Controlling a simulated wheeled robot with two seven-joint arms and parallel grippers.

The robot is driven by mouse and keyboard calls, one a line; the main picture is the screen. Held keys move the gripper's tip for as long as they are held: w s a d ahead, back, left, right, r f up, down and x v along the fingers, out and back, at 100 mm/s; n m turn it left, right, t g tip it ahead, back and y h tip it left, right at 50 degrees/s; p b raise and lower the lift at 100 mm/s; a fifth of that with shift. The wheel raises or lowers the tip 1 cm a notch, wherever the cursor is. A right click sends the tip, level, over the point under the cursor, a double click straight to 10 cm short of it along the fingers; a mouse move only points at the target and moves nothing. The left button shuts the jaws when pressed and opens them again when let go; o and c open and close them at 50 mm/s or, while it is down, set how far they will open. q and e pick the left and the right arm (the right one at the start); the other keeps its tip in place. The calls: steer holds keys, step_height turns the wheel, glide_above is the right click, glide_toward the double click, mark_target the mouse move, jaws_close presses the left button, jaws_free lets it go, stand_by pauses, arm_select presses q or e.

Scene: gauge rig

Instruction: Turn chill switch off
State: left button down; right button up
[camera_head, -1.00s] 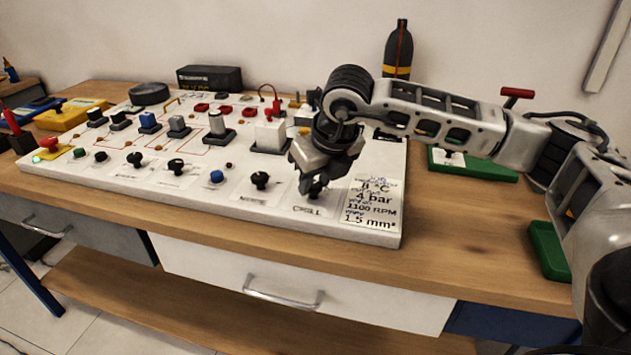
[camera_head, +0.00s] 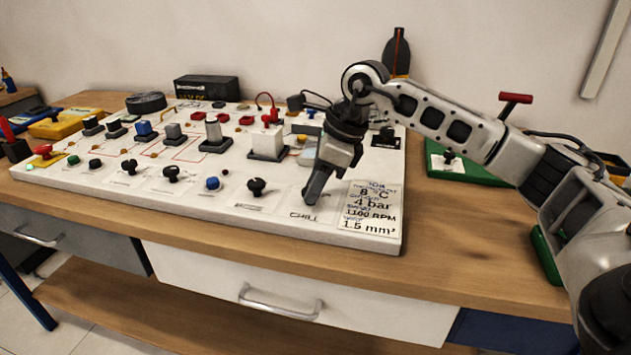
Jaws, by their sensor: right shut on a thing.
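The chill switch sits above the "CHILL" label (camera_head: 303,216) at the front right of the white panel (camera_head: 375,240). My right gripper (camera_head: 311,201) reaches down over that spot and is shut on the chill switch. Its fingers hide the switch's knob, so I cannot see which way it points. My left gripper is not in view.
A black knob (camera_head: 256,187) and a blue button (camera_head: 212,183) stand to the left on the panel. A note (camera_head: 369,207) with readings lies to the right. A white block (camera_head: 267,142) rises behind. A green board (camera_head: 468,170) lies on the wooden bench (camera_head: 470,235).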

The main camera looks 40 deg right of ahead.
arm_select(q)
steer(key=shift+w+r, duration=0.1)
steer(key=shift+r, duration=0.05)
arm_select(e)
steer(key=shift+w+r+n+g, duration=0.1)
steer(key=shift+n+g, duration=0.2)
steer(key=shift+n, duration=0.8)
steer(key=shift+y, duration=0.3)
steer(key=o, duration=1)
steer(key=shift+c, duration=0.2)
arm_select(q)
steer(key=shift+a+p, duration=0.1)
steer(key=shift+p, duration=0.6)
arm_select(e)
steer(key=v, duration=1.6)
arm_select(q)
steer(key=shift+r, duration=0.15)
arm_select(e)
steer(key=shift+w, duration=0.15)
